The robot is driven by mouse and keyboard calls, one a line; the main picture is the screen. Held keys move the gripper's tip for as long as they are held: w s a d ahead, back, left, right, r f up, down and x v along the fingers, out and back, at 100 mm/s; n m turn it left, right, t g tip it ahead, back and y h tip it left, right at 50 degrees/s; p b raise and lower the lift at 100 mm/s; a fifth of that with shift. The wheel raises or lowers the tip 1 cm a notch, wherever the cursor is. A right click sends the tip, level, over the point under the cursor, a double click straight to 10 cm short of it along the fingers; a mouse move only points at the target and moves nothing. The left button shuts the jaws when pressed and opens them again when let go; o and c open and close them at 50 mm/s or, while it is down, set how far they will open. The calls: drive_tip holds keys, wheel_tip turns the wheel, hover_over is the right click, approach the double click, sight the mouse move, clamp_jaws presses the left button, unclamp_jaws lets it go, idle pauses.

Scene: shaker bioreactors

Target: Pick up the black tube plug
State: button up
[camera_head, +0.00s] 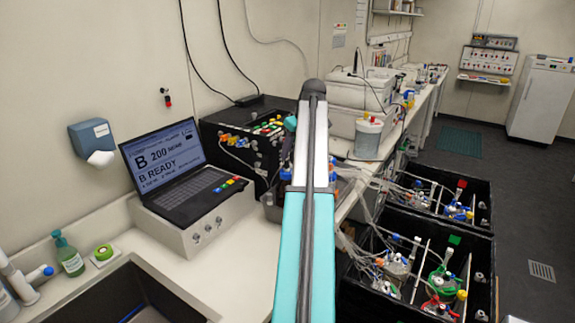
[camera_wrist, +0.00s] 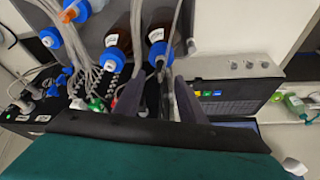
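My gripper (camera_wrist: 159,82) shows in the wrist view as two dark fingers standing apart, with pale tubing and a dark gap between them. It looks open. I cannot pick out the black tube plug for certain: the area between and just beyond the fingers is dark and crowded with tubes. Blue-capped brown bottles (camera_wrist: 117,32) stand just past the fingertips, and a bundle of clear tubes (camera_wrist: 87,60) runs to the left of them. In the head view my own arm hides the gripper and the spot it is at.
A laptop (camera_head: 165,158) sits on a white box with knobs (camera_head: 204,227), left of my arm. Black crates with tubing and vessels (camera_head: 480,225) stand on the right. A sink (camera_head: 120,300) is at front left. The floor at far right is clear.

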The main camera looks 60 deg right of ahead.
sight(287, 161)
drive_tip(key=shift+f, duration=0.1)
drive_tip(key=p+x, duration=0.2)
drive_tip(key=shift+w+f, duration=0.2)
drive_tip(key=shift+p+x, duration=0.6)
drive_tip(key=shift+x, duration=0.65)
drive_tip(key=shift+c, duration=0.2)
clamp_jaws()
